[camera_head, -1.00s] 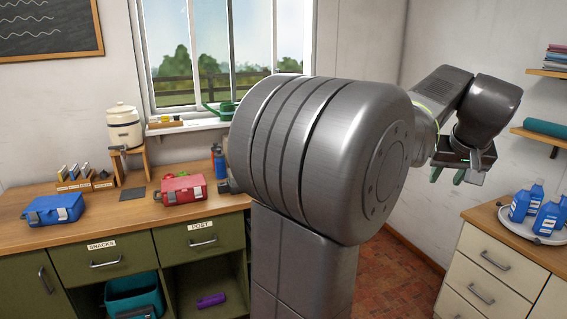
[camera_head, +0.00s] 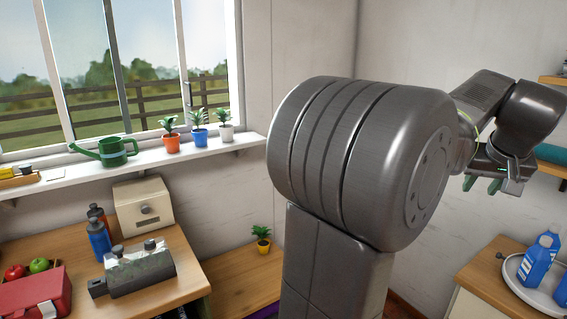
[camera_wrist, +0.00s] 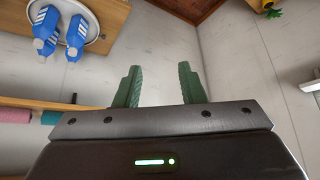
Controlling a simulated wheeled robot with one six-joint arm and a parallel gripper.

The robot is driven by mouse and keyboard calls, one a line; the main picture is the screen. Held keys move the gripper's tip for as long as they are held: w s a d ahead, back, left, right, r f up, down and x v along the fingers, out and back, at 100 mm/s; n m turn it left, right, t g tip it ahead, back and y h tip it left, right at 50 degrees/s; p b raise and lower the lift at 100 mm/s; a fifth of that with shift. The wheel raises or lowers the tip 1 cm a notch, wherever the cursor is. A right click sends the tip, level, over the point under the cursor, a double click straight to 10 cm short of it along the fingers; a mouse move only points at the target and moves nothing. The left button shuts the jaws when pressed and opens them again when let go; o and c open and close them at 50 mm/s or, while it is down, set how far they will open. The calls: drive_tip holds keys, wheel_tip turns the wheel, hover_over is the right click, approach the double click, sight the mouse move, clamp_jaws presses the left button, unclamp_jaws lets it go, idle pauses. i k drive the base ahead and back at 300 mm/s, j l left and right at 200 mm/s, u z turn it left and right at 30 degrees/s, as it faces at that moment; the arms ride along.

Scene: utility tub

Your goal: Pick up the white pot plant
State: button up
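The white pot plant (camera_head: 225,133) stands upright on the windowsill (camera_head: 150,161), at the right end of a row of three small potted plants. An orange pot plant (camera_head: 171,142) and a blue pot plant (camera_head: 199,137) stand to its left. My gripper (camera_head: 482,186) is far to the right of it, across the room near the right wall. In the wrist view my gripper (camera_wrist: 158,86) shows two green fingers spread apart with nothing between them. The white pot plant is not in the wrist view.
A green watering can (camera_head: 115,152) sits on the sill, left of the pots. A yellow pot plant (camera_head: 262,245) stands on a lower wooden surface. Blue bottles (camera_head: 540,258) stand on a round tray at right.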

sight(226, 131)
drive_tip(key=i+l+u, duration=0.1)
drive_tip(key=i+u, duration=0.3)
drive_tip(key=i+l+u, duration=0.2)
drive_tip(key=u, duration=0.25)
drive_tip(key=i+l+u, duration=0.65)
drive_tip(key=u, duration=0.2)
drive_tip(key=i+l+u, duration=0.15)
drive_tip(key=l+u, duration=0.65)
drive_tip(key=l, duration=0.2)
drive_tip(key=i, duration=0.05)
